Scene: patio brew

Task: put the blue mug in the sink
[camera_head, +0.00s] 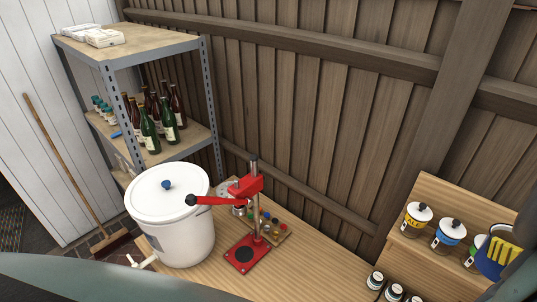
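I see no mug that I can make out for certain. A dark blue object with yellow stripes (500,257) stands at the right edge, partly cut off by a dark shape; I cannot tell what it is. No sink shows in this view. My gripper is not in view.
A white lidded bucket (180,235) with a tap stands on a wooden table (320,270). Right of it is a red bottle capper (245,250), beside a tray of caps (270,228). Jars (448,235) stand at right. A shelf (145,45) holds bottles (150,130). A broom (60,165) leans left.

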